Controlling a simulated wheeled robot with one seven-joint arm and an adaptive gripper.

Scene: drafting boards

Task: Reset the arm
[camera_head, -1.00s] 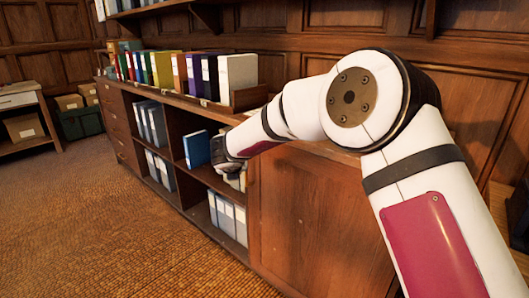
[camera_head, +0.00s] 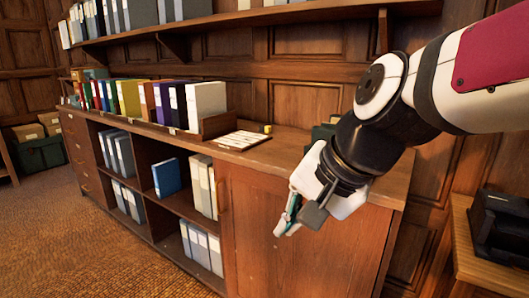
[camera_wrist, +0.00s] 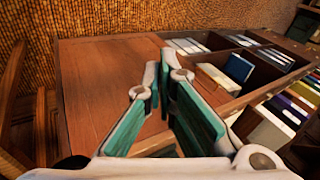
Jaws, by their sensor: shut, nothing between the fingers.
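My gripper (camera_head: 287,228) hangs in front of the wooden cabinet's door at the right end, in the head view. It is shut and empty. My white arm comes in from the upper right and bends down to it. In the wrist view my gripper (camera_wrist: 167,88) shows its teal finger pads close together at the tips, with the cabinet (camera_wrist: 100,85) beyond them. I cannot tell whether the fingers touch the cabinet; they look apart from it.
A row of coloured binders (camera_head: 130,98) stands on the cabinet top. A blue binder (camera_head: 167,177) and pale binders (camera_head: 203,185) fill open compartments below. A wall shelf (camera_head: 230,20) runs above. A black device (camera_head: 500,230) sits on a wooden surface at right.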

